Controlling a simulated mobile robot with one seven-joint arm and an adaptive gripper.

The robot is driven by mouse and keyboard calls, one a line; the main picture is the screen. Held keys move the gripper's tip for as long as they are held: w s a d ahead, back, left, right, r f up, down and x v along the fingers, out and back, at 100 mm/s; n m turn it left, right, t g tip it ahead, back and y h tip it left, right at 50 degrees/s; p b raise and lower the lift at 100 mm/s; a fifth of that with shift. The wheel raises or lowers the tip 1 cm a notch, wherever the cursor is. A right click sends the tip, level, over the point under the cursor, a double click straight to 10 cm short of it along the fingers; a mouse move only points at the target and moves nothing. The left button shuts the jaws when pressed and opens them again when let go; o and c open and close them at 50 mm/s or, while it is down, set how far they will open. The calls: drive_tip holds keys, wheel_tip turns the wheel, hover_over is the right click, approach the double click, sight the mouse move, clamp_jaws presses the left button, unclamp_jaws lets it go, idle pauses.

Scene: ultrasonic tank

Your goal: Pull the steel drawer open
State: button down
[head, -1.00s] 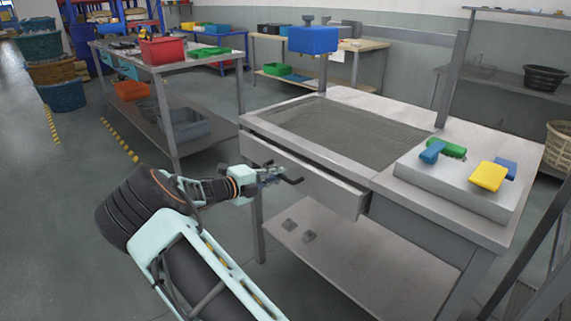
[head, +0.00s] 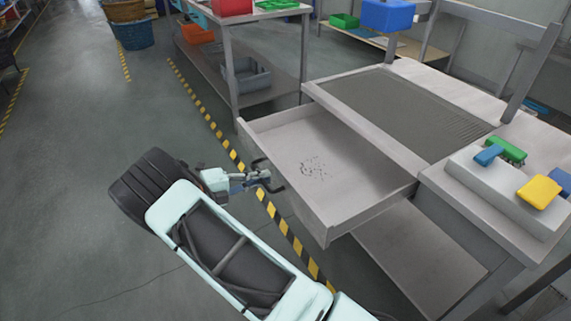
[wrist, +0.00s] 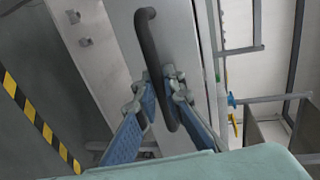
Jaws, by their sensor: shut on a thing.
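The steel drawer (head: 345,206) stands well out of the front of the steel bench (head: 440,185). Its inside shows, with a patch of small dark specks on the floor of it. My gripper (head: 266,180) is at the drawer's front, shut on the dark bar handle. In the wrist view the handle (wrist: 148,45) runs between the two blue-padded fingers (wrist: 159,95), which close around its lower part. The drawer front (wrist: 180,40) lies behind the handle.
The bench top has a sunken mesh area (head: 400,105) and a raised plate with green, blue and yellow tools (head: 540,190). A lower shelf (head: 425,250) lies under the bench. Yellow-black tape (head: 285,230) marks the open floor. Another bench (head: 232,70) stands behind left.

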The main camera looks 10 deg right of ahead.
drive_tip(key=shift+f+v, duration=0.2)
drive_tip(key=shift+v, duration=0.7)
drive_tip(key=shift+f+v, duration=0.15)
drive_tip(key=shift+v, duration=0.7)
drive_tip(key=shift+f+v, duration=0.2)
drive_tip(key=shift+v, duration=0.7)
drive_tip(key=c, duration=2)
unclamp_jaws()
drive_tip(key=shift+a, duration=0.1)
drive_tip(key=v, duration=1.2)
drive_tip(key=shift+w, duration=0.1)
